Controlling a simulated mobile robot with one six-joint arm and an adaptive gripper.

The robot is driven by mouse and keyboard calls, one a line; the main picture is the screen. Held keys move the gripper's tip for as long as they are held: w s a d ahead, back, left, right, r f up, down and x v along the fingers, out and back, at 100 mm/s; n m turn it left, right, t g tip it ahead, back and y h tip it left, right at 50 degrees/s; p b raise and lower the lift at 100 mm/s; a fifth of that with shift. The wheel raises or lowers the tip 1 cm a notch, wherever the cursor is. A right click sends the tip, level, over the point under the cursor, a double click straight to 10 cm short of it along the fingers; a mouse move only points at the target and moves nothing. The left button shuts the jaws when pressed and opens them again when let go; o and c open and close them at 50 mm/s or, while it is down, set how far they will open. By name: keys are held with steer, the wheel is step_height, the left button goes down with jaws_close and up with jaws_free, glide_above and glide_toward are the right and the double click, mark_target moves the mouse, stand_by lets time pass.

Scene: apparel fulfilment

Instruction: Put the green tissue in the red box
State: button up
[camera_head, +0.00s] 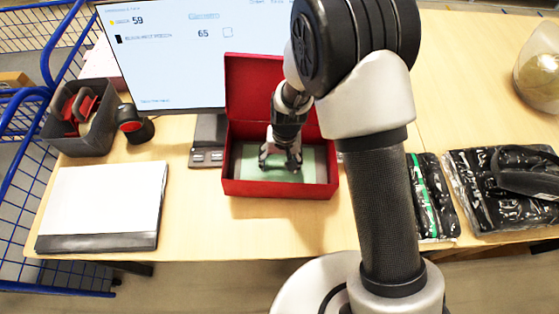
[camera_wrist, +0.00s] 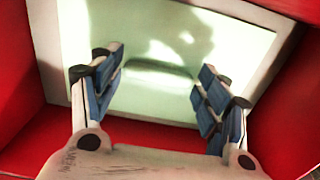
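The red box (camera_head: 280,189) stands on the table with its lid raised at the back. The green tissue (camera_head: 312,165) lies flat inside it, on a paler sheet or border along its edges. My gripper (camera_head: 281,164) reaches down into the box over the tissue. In the wrist view my gripper (camera_wrist: 157,78) has its two fingers wide apart with nothing held between them. The tissue (camera_wrist: 150,35) spreads below and beyond the fingers, with a slight raised fold between them. Red walls (camera_wrist: 22,90) surround it. Whether the fingertips touch the tissue I cannot tell.
A monitor (camera_head: 165,60) stands behind the box. A white flat package (camera_head: 105,205) lies at left, near a dark bin (camera_head: 85,130) and a scanner (camera_head: 134,124). Black bagged garments (camera_head: 490,205) lie at right, with a dark device on top. Blue wire carts (camera_head: 25,160) border the left.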

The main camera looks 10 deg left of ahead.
steer(key=o, duration=0.4)
steer(key=shift+o, duration=0.4)
steer(key=shift+o, duration=0.8)
steer(key=shift+r+p, duration=2.6)
steer(key=shift+r, duration=0.95)
